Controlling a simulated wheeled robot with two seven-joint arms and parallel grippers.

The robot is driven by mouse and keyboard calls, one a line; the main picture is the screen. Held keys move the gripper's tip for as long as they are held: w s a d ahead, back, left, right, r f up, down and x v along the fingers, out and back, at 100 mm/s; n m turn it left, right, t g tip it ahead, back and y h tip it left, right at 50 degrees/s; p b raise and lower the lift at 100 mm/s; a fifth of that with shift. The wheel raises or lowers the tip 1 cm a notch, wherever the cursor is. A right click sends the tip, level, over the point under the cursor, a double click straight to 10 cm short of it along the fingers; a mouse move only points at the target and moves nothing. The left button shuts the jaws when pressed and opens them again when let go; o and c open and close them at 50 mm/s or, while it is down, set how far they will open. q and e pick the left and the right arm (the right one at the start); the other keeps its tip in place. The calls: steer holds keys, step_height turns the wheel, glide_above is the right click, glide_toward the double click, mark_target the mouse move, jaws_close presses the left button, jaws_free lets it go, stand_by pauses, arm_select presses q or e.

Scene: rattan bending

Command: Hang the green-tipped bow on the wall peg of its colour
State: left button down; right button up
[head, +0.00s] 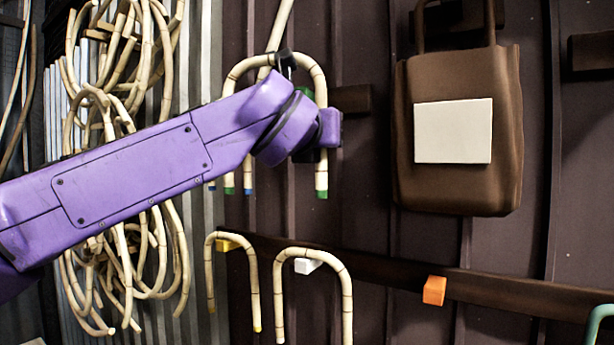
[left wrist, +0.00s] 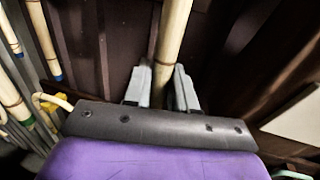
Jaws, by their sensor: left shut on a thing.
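The green-tipped bow (head: 321,180) is a pale rattan arch with dark joints. Its right leg hangs straight down to a green tip, and its crown shows above my wrist. My left gripper (head: 287,62) is at the crown. In the left wrist view its grey fingers (left wrist: 163,74) are closed around a rattan piece (left wrist: 172,35). A bit of green (head: 306,92) shows just under the crown, mostly covered by my purple wrist; I cannot tell if it is the green peg or if the bow rests on it. My right gripper is not in view.
Bows hang on a yellow peg (head: 229,243) and a white peg (head: 307,266) on a dark rail. An orange peg (head: 434,290) is bare. Blue-tipped rattan (head: 248,180) hangs behind my arm. Rattan coils (head: 110,100) hang left, a brown bag (head: 457,185) right.

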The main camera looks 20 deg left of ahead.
arm_select(q)
steer(key=shift+h, duration=0.3)
steer(key=shift+w+d+f+p, duration=0.35)
steer(key=shift+w+d+p, duration=0.35)
steer(key=shift+w, duration=1.15)
steer(key=shift+w+d+f+p, duration=0.45)
steer(key=shift+w+p, duration=0.5)
steer(key=shift+w, duration=0.85)
steer(key=shift+w+d+f+p, duration=0.3)
steer(key=shift+w+d+p, duration=0.4)
steer(key=shift+w, duration=1.15)
steer(key=shift+a, duration=0.2)
steer(key=c, duration=0.8)
jaws_free()
steer(key=shift+c, duration=0.2)
